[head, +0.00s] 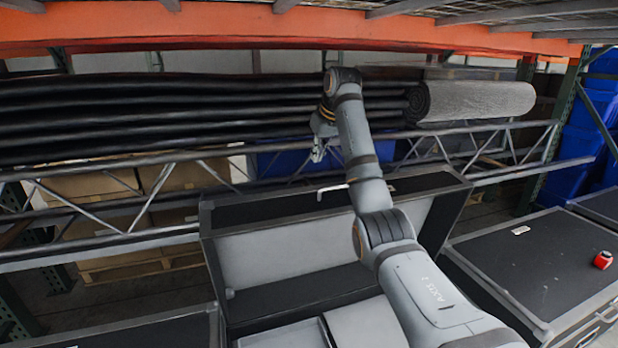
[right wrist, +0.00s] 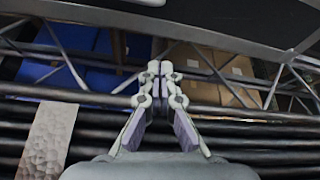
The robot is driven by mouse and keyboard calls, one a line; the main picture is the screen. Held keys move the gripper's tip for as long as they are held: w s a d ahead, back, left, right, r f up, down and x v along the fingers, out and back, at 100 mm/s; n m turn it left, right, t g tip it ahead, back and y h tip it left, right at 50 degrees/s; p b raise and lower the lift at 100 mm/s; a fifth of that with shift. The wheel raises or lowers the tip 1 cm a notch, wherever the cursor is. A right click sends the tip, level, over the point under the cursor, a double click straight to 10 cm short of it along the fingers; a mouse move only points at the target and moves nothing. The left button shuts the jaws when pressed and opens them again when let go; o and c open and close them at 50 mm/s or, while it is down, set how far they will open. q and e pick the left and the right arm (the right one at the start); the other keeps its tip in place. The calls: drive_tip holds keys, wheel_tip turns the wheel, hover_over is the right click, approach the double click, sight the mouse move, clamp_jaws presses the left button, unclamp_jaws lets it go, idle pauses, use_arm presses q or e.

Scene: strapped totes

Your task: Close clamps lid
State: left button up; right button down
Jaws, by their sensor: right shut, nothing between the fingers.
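A black case with grey edges stands open in the middle of the head view. Its lid (head: 415,182) is raised at the back, and my right arm crosses in front of it. A thin pale handle or clamp (head: 333,188) shows at the lid's upper part. My right gripper (head: 317,156) is above and behind the lid's top edge. In the right wrist view its fingers (right wrist: 159,68) are together with nothing between them. A dark panel with a light rim (right wrist: 255,45), probably the lid, lies beyond the fingertips, apart from them. My left gripper is not in view.
A metal truss beam (head: 110,230) runs behind the lid. Black rolls (head: 150,115) and a grey roll (head: 475,100) lie on it, close to my right gripper. Another closed black case (head: 540,265) stands at the right with a small red object (head: 602,260) on top.

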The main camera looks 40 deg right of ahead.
drive_tip(key=s, duration=0.1)
hover_over(313, 194)
drive_tip(key=w, duration=0.1)
wheel_tip(313, 194, down, 8)
drive_tip(key=s, duration=0.1)
drive_tip(key=s+f+b, duration=0.1)
drive_tip(key=shift+s, duration=0.3)
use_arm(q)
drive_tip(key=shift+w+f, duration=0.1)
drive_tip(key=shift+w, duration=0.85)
use_arm(e)
drive_tip(key=shift+s+a, duration=0.2)
drive_tip(key=shift+s, duration=0.35)
